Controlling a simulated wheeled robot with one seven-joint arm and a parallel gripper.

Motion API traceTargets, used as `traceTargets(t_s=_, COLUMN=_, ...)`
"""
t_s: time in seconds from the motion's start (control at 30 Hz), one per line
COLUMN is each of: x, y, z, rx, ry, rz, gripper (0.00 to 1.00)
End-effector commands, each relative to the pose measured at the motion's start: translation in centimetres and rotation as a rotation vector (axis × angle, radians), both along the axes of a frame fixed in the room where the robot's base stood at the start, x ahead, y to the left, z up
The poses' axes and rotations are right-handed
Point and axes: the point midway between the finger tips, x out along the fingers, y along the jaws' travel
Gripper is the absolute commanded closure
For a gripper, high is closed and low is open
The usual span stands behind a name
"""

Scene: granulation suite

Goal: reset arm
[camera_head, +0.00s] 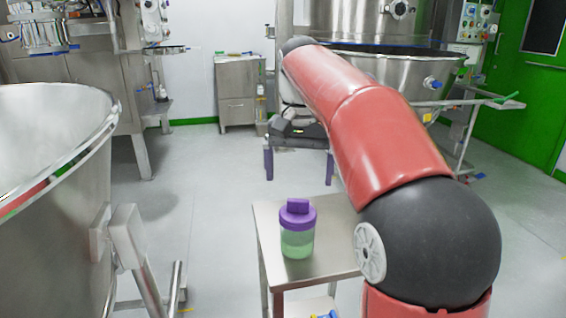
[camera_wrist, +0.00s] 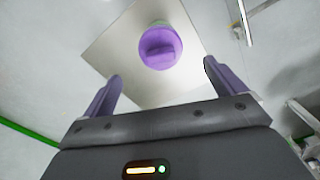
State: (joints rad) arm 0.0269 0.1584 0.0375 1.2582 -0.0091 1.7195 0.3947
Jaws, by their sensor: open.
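My gripper (camera_head: 297,160) hangs at the end of my red and black arm in the head view, its purple fingers pointing down. In the wrist view my gripper (camera_wrist: 158,90) is open, with nothing between its fingers. A clear jar with a purple lid and pale green contents (camera_head: 298,232) stands upright on a small steel table (camera_head: 330,262). In the wrist view the jar's purple lid (camera_wrist: 160,47) shows from above, beyond the fingertips and apart from them. Part of the table is hidden behind my arm in the head view.
A large steel vessel (camera_head: 50,190) stands at the left. Another steel bowl (camera_head: 390,72) on a frame stands at the back right, behind my arm. A steel cabinet (camera_head: 238,92) is against the back wall. Open floor (camera_head: 205,200) lies between the left vessel and the table.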

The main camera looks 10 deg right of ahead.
Motion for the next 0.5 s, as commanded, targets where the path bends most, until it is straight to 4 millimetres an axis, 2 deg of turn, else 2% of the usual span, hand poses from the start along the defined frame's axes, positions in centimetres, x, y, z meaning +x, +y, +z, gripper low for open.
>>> traceTargets(t_s=0.17, x=-3.8, y=0.1, z=-0.5, rx=-0.006, ry=-0.078, rz=0.061, gripper=0.05)
traceTargets(t_s=0.27, x=-7.3, y=0.1, z=-1.9, rx=-0.016, ry=-0.153, rz=0.120, gripper=0.05)
traceTargets(t_s=0.37, x=-10.9, y=0.1, z=-4.0, rx=-0.028, ry=-0.231, rz=0.182, gripper=0.05)
traceTargets(t_s=0.5, x=-15.7, y=0.0, z=-7.9, rx=-0.050, ry=-0.335, rz=0.263, gripper=0.05)
